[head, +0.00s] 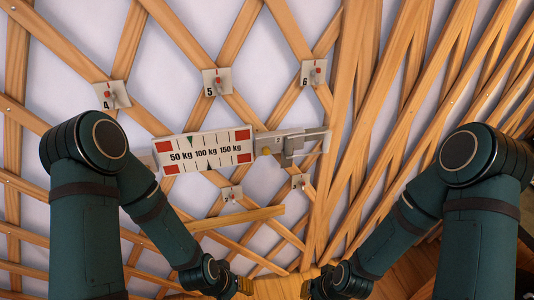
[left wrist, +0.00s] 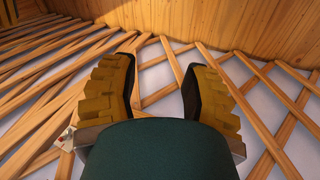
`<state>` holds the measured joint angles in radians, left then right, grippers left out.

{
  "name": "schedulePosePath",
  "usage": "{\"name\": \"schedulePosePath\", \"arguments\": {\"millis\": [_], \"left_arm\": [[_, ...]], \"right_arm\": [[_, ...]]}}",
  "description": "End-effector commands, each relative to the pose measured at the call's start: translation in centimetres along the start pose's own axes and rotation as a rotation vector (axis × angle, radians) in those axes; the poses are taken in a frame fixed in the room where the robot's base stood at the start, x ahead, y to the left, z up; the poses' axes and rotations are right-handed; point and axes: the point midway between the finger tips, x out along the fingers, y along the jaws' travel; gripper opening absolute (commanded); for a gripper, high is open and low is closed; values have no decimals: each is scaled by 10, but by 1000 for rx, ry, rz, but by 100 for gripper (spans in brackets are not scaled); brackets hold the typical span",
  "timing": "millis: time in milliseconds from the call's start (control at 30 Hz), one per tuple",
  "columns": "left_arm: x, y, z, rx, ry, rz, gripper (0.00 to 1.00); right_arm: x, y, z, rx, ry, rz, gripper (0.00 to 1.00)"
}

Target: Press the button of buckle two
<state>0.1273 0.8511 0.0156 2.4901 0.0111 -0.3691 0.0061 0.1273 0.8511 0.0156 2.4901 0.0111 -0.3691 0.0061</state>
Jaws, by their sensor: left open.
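Small white buckle plates with red buttons are fixed on the wooden lattice. The upper plates read 4 (head: 112,95), 5 (head: 217,82) and 6 (head: 313,73). My left gripper (head: 244,286) is low in the head view, below these plates. In the left wrist view its yellow-padded fingers (left wrist: 160,85) are spread and empty. My right gripper (head: 307,289) is low beside it, its fingers unclear.
A white gauge board (head: 204,151) marked 50, 100 and 150 kg hangs across the lattice, with a grey metal device (head: 290,142) at its right end. A wooden bar (head: 235,219) lies below it. In the left wrist view a small plate (left wrist: 66,138) shows at left.

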Motion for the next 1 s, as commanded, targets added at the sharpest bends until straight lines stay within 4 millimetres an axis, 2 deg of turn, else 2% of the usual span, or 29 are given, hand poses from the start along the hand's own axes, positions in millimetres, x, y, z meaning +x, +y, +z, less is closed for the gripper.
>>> {"name": "schedulePosePath", "arguments": {"millis": [267, 367, 400, 433, 1000], "left_arm": [[0, 0, 0, 0, 0, 0, 47], [0, 0, 0, 0, 0, 0, 18], [0, 0, 0, 0, 0, 0, 4], [0, 0, 0, 0, 0, 0, 0], [0, 0, 0, 0, 0, 0, 0]], "right_arm": [[0, 0, 0, 0, 0, 0, 0], [0, 0, 0, 0, 0, 0, 0], [0, 0, 0, 0, 0, 0, 0], [0, 0, 0, 0, 0, 0, 0], [0, 0, 0, 0, 0, 0, 0]]}}
